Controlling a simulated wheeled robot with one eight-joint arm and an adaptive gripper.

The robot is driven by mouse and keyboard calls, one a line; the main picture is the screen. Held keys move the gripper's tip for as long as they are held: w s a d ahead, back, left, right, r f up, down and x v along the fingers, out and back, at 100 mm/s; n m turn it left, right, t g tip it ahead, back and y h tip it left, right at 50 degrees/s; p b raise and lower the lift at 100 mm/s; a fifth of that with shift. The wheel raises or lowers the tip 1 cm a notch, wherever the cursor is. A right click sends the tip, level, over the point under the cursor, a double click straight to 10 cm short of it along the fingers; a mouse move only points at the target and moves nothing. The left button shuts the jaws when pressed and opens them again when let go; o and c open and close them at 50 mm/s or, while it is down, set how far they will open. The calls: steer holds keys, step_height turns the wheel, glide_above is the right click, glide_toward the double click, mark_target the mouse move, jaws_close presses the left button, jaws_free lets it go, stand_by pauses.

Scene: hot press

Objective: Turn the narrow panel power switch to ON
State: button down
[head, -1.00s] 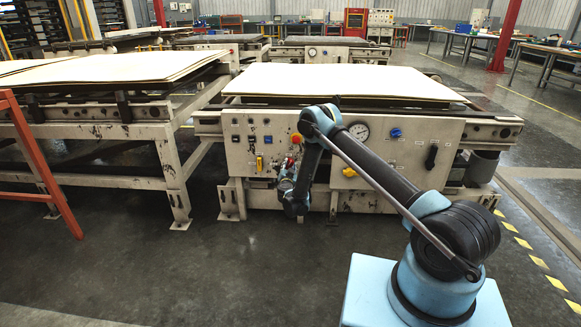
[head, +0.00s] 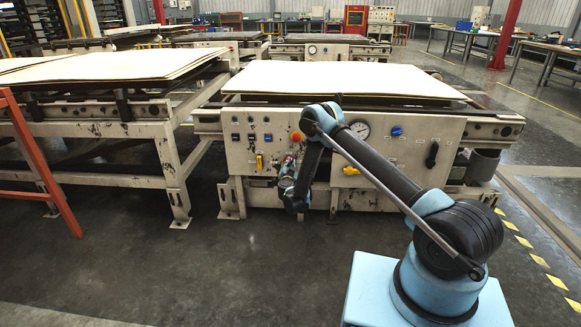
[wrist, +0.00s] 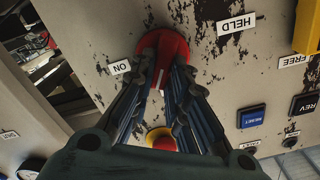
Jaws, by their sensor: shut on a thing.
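The power switch is a red rotary knob (wrist: 163,48) on the worn cream panel, at the upper middle of the wrist view. A white mark shows on its handle, pointing down the picture between the fingers. An upside-down ON label (wrist: 119,67) is to its left and a HELD label (wrist: 236,25) to its upper right. My gripper (wrist: 165,78) is shut on the knob's handle, one finger on each side. In the head view my gripper (head: 287,180) is low at the panel's front, and my wrist hides most of the knob.
A red and yellow push button (wrist: 162,138) shows between my fingers. Blue RESET (wrist: 251,117) and black REV (wrist: 304,105) buttons are at the right, with a yellow part (wrist: 307,28) above. A gauge (head: 360,130) and a blue knob (head: 397,131) are on the panel's right.

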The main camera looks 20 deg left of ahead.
steer(key=shift+d+m, duration=0.1)
steer(key=shift+m, duration=0.2)
steer(key=m, duration=0.3)
steer(key=f+m, duration=0.1)
steer(key=m, duration=0.7)
steer(key=shift+d+f, duration=0.15)
steer(key=shift+d, duration=0.2)
steer(key=shift+m, duration=0.4)
steer(key=shift+w, duration=0.1)
steer(key=c, duration=1.6)
jaws_free()
steer(key=shift+o, duration=0.2)
steer(key=shift+a+n, duration=0.1)
steer(key=shift+n, duration=0.2)
